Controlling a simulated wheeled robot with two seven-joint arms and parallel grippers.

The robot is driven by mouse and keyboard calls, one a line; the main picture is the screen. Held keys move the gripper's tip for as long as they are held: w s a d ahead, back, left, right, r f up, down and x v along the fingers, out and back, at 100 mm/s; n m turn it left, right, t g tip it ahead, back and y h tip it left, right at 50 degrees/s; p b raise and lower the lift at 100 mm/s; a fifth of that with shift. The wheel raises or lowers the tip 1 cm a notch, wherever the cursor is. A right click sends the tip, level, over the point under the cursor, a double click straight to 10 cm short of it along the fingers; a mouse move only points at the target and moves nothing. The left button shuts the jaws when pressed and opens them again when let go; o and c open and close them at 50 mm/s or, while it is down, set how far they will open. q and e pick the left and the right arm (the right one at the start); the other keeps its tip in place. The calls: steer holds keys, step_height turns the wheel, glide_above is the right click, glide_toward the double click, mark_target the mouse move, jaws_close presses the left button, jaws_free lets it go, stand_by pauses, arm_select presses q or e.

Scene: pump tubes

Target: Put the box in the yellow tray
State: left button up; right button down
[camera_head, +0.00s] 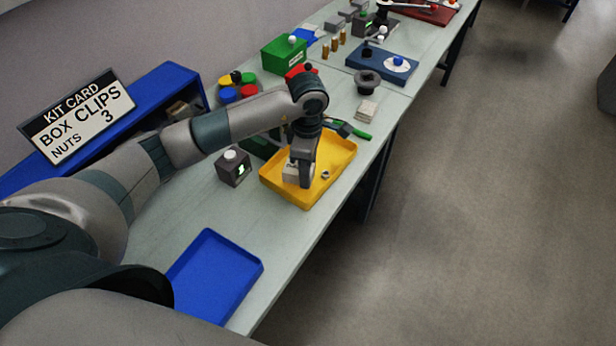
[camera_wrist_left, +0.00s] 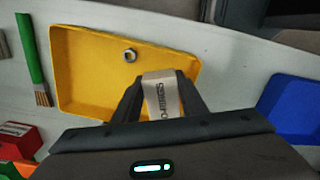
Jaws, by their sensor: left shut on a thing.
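A yellow tray (camera_head: 330,173) lies on the table in the head view. It also fills much of the left wrist view (camera_wrist_left: 85,75). My left gripper (camera_head: 298,177) is over the tray's near-left part, pointing down. It is shut on a small whitish box (camera_head: 289,173) with dark lettering. The box (camera_wrist_left: 161,95) shows between the fingers in the left wrist view, over the tray's edge area. Whether the box touches the tray floor I cannot tell. A metal nut (camera_wrist_left: 129,55) lies in the tray beside it. My right gripper is not in view.
An empty blue tray (camera_head: 213,277) lies nearer on the table. A dark block with a white knob (camera_head: 233,168) stands left of the yellow tray. A green-handled brush (camera_head: 352,131) lies beyond it.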

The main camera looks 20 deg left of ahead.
arm_select(q)
steer(key=shift+f+p, duration=0.25)
steer(key=shift+p, duration=0.05)
step_height(320, 180, down, 3)
steer(key=shift+r+p, duration=0.15)
steer(key=shift+p, duration=0.7)
steer(key=shift+f, duration=0.4)
steer(key=shift+f, duration=0.1)
steer(key=o, duration=1)
